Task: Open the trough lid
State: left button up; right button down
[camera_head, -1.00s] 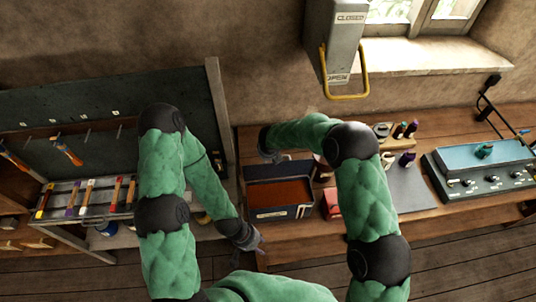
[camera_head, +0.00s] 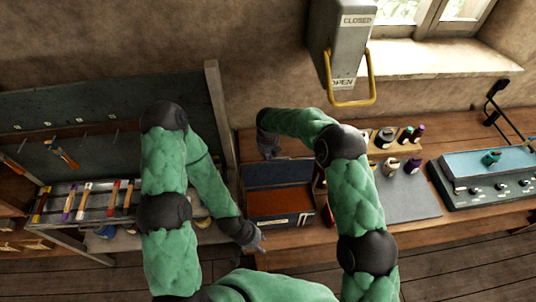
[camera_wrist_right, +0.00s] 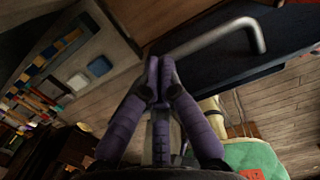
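The trough (camera_head: 280,220) is a dark blue box with a reddish-brown inside, on the bench in the middle of the head view. Its lid (camera_head: 278,174) stands raised at the back edge, with the inside exposed. My right gripper (camera_head: 268,152) is behind the raised lid, its fingers mostly hidden there. In the right wrist view, its purple fingers (camera_wrist_right: 160,68) are closed together at the left part of a grey bar handle (camera_wrist_right: 215,35) on a dark panel. My left gripper (camera_head: 260,244) hangs low by the trough's front left corner, apart from the lid; its fingers are too small to read.
A grey box with a yellow handle (camera_head: 350,102) hangs on the wall above. Several bottles (camera_head: 410,135) and a grey mat (camera_head: 405,195) are right of the trough. A blue-topped control unit (camera_head: 490,165) stands farther right. A tool rack (camera_head: 90,200) is on the left.

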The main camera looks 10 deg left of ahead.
pick_arm(q)
jog(key=shift+w+f, duration=0.1)
jog(key=shift+w, duration=0.15)
pick_arm(e)
jog(key=shift+s+f, duration=0.15)
jog(key=shift+f, duration=0.3)
jog(key=shift+r, duration=0.5)
notch_tip(320, 180, up, 12)
jog(key=shift+s+d+f, duration=0.15)
jog(key=shift+s+f, duration=0.05)
jog(key=shift+s, duration=0.1)
